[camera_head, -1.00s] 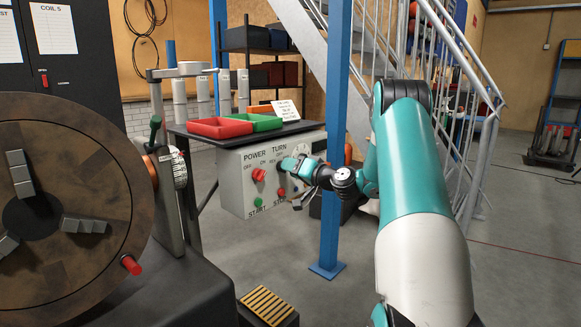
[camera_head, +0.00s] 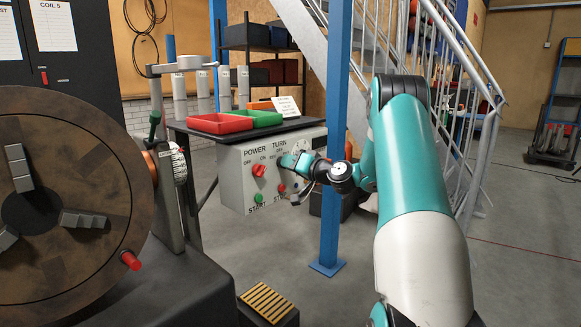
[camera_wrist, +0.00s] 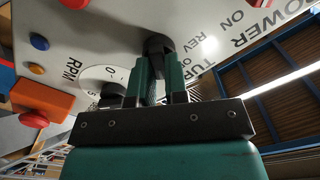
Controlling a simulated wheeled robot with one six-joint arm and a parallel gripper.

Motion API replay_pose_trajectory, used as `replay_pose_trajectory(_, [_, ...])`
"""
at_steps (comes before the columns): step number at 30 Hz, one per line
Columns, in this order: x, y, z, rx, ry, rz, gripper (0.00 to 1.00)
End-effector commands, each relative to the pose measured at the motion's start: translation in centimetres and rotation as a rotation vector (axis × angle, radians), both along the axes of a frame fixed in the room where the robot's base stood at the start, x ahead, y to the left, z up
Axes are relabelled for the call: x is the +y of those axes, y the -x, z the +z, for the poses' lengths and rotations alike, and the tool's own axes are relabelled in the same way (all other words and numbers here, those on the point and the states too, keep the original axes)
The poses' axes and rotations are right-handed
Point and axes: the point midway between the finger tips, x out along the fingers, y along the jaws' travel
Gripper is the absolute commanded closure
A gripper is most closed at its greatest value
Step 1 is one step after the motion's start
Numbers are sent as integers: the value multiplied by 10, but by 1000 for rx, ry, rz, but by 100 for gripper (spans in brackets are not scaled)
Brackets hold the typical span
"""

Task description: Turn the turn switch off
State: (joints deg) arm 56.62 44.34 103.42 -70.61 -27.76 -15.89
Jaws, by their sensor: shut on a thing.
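The turn switch (camera_wrist: 158,43) is a dark knob on the grey control box (camera_head: 231,186), below the word TURN. In the wrist view my gripper (camera_wrist: 157,62) has its green fingers closed on this knob. In the head view my gripper (camera_head: 284,161) reaches the box front from the right and hides the knob. The labels ON and REV show beside the knob in the wrist view. The exact direction the knob points is hard to tell.
A red POWER knob (camera_head: 259,170), a green START button (camera_head: 258,198) and a red button (camera_head: 281,188) are close by. A blue post (camera_head: 333,150) stands near my arm. Red (camera_head: 219,122) and green (camera_head: 255,118) trays lie above. A large brown disc (camera_head: 90,170) is at left.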

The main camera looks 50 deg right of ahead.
Motion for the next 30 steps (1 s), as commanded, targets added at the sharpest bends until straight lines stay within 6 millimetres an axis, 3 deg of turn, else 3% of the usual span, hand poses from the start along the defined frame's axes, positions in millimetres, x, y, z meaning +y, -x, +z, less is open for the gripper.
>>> replay_pose_trajectory(18, [2, 0, -5, -3, 451, -1, 100])
replay_pose_trajectory(30, [3, 0, -1, 0, 626, 0, 100])
